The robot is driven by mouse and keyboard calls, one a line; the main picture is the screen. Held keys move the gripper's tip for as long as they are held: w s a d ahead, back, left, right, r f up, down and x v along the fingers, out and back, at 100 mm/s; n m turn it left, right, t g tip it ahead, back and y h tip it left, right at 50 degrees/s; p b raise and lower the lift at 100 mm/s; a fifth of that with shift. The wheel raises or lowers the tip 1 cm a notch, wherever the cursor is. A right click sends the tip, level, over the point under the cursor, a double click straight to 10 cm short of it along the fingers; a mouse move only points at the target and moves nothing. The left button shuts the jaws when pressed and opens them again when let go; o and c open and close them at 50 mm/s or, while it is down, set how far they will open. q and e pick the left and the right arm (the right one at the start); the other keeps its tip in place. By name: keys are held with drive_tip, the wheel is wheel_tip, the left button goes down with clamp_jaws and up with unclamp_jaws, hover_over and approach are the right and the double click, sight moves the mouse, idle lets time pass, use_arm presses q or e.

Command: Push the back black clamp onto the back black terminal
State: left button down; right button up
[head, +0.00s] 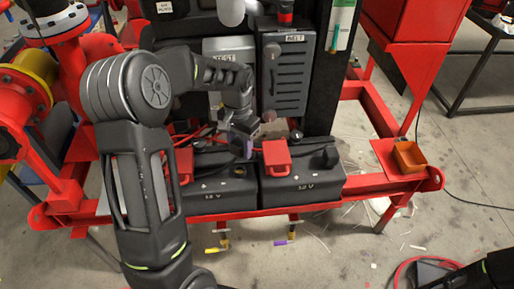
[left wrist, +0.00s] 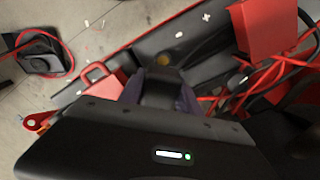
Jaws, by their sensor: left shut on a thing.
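My left gripper (head: 243,148) is low over the back of the two black batteries, near the gap between them. In the left wrist view its purple-grey fingers (left wrist: 161,92) are shut on a black clamp (left wrist: 161,86). The left battery (head: 222,181) and right battery (head: 302,182) sit side by side on the red skid. A small brass-coloured spot (left wrist: 247,60) shows beyond the fingers; I cannot tell whether it is a terminal. The terminal under the clamp is hidden, so contact cannot be judged. My right gripper is not seen.
Red terminal covers stand on the left battery (head: 180,165) and right battery (head: 276,153). Red and black cables (left wrist: 262,85) run close beside the gripper. A grey vented box (head: 284,75) rises behind the batteries. An orange bin (head: 409,157) sits at the right.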

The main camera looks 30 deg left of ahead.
use_arm(q)
drive_tip(key=shift+a+r+m, duration=0.1)
drive_tip(key=shift+a+m, duration=0.25)
drive_tip(key=shift+m, duration=0.05)
wheel_tip(320, 180, down, 6)
drive_tip(key=b, duration=0.4)
drive_tip(key=shift+r, duration=0.25)
drive_tip(key=shift+f+b, duration=1.2)
drive_tip(key=shift+f, duration=0.6)
idle(0.9)
drive_tip(key=c, duration=0.8)
unclamp_jaws()
drive_tip(key=shift+r, duration=0.1)
